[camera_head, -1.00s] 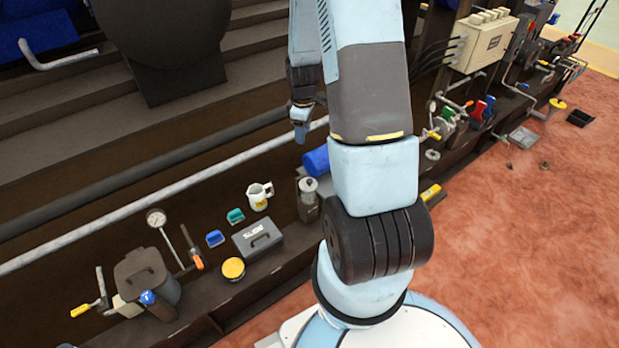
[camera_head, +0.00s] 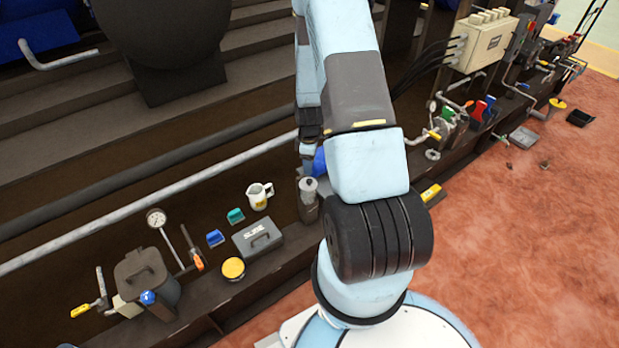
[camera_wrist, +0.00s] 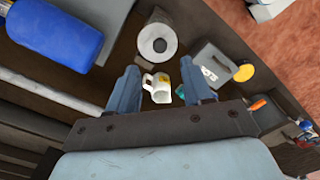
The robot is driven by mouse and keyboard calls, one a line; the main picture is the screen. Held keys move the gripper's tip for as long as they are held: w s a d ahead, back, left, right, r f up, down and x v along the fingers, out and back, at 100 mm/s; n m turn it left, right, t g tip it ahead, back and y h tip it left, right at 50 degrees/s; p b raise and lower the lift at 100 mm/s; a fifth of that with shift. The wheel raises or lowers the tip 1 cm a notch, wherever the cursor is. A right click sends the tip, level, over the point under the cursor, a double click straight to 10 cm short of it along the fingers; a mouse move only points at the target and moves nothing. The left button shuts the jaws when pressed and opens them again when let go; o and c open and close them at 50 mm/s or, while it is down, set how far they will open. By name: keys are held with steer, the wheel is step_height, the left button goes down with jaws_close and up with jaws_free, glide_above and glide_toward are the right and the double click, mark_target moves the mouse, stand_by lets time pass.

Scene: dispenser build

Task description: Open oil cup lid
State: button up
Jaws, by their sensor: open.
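The oil cup is probably the dark cylinder with a grey lid and a small knob (camera_head: 308,200), standing on the dark ledge. In the wrist view its round lid (camera_wrist: 158,42) is seen from above, just beyond the fingertips, and looks closed. My gripper (camera_wrist: 159,66) is open and empty, its two blue fingers apart. In the head view my gripper (camera_head: 308,168) hangs close above the cup; its fingertips are small and partly hidden there. I cannot tell whether they touch the lid.
A blue cylinder (camera_wrist: 55,40) lies beside the cup. A white mug (camera_wrist: 158,88), a grey toolbox (camera_wrist: 210,62) and a yellow-lidded tin (camera_wrist: 244,72) stand near it. A gauge (camera_head: 156,218) and a dark lidded pot (camera_head: 145,270) are further left. A long pipe (camera_head: 150,198) runs behind.

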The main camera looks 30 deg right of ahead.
mark_target(309, 180)
steer(key=shift+f, duration=3.95)
steer(key=shift+c, duration=0.5)
jaws_close()
